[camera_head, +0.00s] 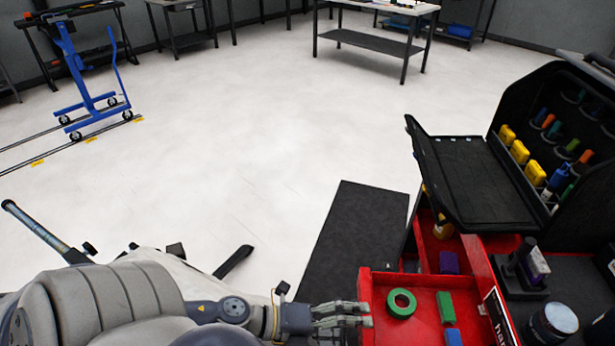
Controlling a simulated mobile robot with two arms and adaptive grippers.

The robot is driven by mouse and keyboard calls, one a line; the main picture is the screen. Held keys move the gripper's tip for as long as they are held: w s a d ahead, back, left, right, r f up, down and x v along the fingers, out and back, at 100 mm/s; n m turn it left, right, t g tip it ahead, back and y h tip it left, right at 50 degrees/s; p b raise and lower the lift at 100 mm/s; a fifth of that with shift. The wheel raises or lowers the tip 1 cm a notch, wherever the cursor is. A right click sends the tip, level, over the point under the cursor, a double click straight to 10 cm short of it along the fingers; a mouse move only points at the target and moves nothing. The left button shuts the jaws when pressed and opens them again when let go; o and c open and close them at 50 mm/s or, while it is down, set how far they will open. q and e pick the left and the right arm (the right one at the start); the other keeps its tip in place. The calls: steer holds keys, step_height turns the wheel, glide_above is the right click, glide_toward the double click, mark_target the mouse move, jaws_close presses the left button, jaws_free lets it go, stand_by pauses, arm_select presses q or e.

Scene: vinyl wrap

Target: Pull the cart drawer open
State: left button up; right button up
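The red cart (476,262) stands at the lower right. A red drawer (411,291) stands out from its left side with its inside showing. In it lie a green tape roll (401,304), a green block (445,306) and a blue block (453,337). My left gripper (362,314) is at the drawer's left front wall, its silver fingers pointing right and their tips at the red edge. I cannot tell whether they grip it. The drawer's lower part is cut off by the frame. My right gripper is not in view.
A black open case (475,182) with colored tools sits on the cart, above an upper red compartment holding a purple block (449,262). A black mat (352,235) lies left of the cart. The white floor is clear beyond; a blue wheeled stand (88,95) and tables stand far back.

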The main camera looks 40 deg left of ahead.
arm_select(q)
steer(key=shift+s+a+r, duration=0.15)
steer(key=shift+a+r, duration=0.05)
steer(key=shift+r, duration=0.25)
steer(key=shift+s+a+r, duration=0.1)
steer(key=shift+a+r, duration=0.1)
steer(key=shift+r, duration=0.2)
steer(key=shift+c, duration=0.8)
steer(key=shift+s+a+r, duration=0.15)
steer(key=shift+s+a, duration=0.25)
steer(key=shift+s, duration=0.05)
steer(key=shift+c, duration=0.4)
steer(key=shift+s+a+r, duration=0.15)
steer(key=shift+s+a, duration=0.3)
steer(key=shift+s, duration=0.35)
steer(key=c, duration=0.7)
steer(key=shift+a+f+p+v, duration=0.15)
steer(key=shift+p+v, duration=0.35)
steer(key=shift+v, duration=0.8)
steer(key=shift+f+p+v, duration=0.25)
steer(key=shift+p+v, duration=0.3)
steer(key=shift+v, duration=0.7)
steer(key=shift+a+f+p+v, duration=0.15)
steer(key=shift+p+v, duration=0.35)
steer(key=shift+v, duration=0.8)
steer(key=shift+d+f, duration=0.1)
steer(key=shift+p, duration=0.4)
